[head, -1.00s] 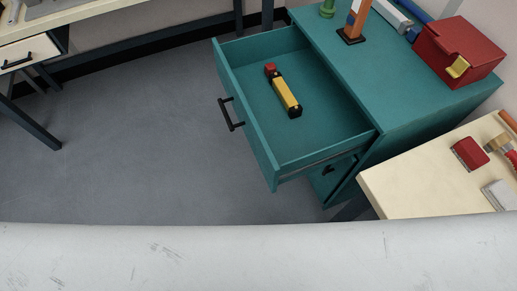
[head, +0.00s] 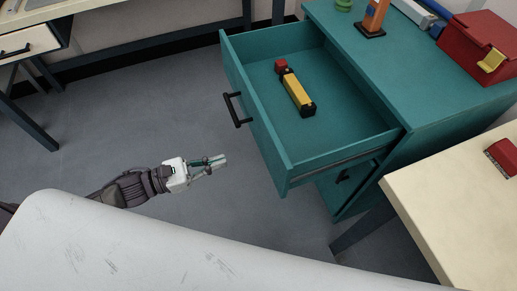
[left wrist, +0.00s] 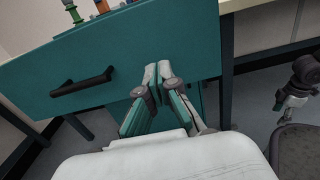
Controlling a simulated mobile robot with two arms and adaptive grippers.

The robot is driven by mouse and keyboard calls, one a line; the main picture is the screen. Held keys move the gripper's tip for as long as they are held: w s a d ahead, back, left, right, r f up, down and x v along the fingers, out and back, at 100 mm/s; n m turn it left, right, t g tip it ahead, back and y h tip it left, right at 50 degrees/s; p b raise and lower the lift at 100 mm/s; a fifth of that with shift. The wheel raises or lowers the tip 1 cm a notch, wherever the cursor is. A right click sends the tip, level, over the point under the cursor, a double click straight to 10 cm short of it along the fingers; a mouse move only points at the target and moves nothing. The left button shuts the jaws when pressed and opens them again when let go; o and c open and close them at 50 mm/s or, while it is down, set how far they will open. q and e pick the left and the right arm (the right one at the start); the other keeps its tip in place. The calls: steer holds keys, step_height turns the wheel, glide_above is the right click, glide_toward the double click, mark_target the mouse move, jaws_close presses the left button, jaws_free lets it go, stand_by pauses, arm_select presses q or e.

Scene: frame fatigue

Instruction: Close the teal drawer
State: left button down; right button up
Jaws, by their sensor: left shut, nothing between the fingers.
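The teal drawer (head: 262,115) is pulled far out of the teal cabinet (head: 425,97), with a black bar handle (head: 236,109) on its front. Inside it lies a yellow and black tool with a red end (head: 297,92). My left gripper (head: 222,160) is shut and empty, in front of the drawer, apart from it and lower left of the handle in the head view. In the left wrist view the shut fingers (left wrist: 157,71) point at the drawer front (left wrist: 118,58), and the handle (left wrist: 82,83) is left of them. Another gripper (left wrist: 291,100), seemingly my right, shows at the right edge; its jaw state is unclear.
A red box (head: 476,48) and an orange-brown object (head: 374,18) stand on the cabinet top. A pale table (head: 450,205) with a red block (head: 503,156) stands at the right. A desk (head: 35,38) is at the upper left. The grey floor before the drawer is clear.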

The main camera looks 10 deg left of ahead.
mark_target(267, 147)
arm_select(q)
steer(key=x, duration=1)
steer(key=shift+w, duration=0.15)
steer(key=shift+w+d, duration=0.1)
steer(key=shift+d, duration=0.1)
arm_select(e)
steer(key=shift+s+d+f, duration=0.1)
steer(key=shift+s+f, duration=0.15)
steer(key=shift+s, duration=0.1)
